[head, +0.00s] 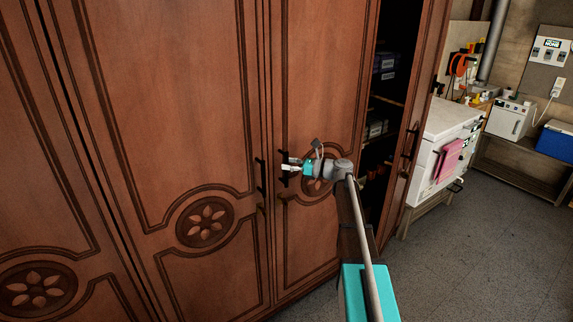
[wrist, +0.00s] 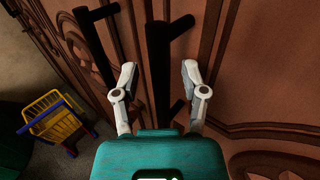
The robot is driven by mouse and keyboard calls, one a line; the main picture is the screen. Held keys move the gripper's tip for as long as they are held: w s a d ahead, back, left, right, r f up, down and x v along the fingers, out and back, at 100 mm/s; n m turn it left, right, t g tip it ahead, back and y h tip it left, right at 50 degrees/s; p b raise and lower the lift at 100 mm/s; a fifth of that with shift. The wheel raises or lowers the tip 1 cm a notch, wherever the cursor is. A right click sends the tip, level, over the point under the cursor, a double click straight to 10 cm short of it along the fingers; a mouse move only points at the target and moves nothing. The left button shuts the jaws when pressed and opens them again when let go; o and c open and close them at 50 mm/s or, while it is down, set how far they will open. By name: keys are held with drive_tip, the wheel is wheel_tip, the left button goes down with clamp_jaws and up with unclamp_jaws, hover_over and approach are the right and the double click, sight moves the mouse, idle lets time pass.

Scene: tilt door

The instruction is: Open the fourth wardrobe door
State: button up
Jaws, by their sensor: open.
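The brown wooden wardrobe shows several doors; which one counts as the fourth, I cannot tell. My gripper (head: 291,168) is at the dark bar handle of the door (head: 325,70) just left of the open compartment. In the wrist view my gripper (wrist: 160,72) is open, with a white finger on each side of this dark handle (wrist: 158,60). Neither finger visibly presses on it. This door looks closed. The neighbouring door's handle (head: 261,180) is just to the left; it also shows in the wrist view (wrist: 95,50). My gripper covers part of the handle in the head view.
The rightmost door (head: 424,90) stands open, showing dark shelves with boxes (head: 384,62). A white cabinet (head: 445,125) with a pink cloth (head: 452,158) stands to the right. Grey floor (head: 470,250) is clear in front. A yellow and blue cart (wrist: 52,118) shows in the wrist view.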

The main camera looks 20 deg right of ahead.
drive_tip(key=shift+w+a, duration=0.25)
drive_tip(key=shift+a, duration=0.1)
clamp_jaws()
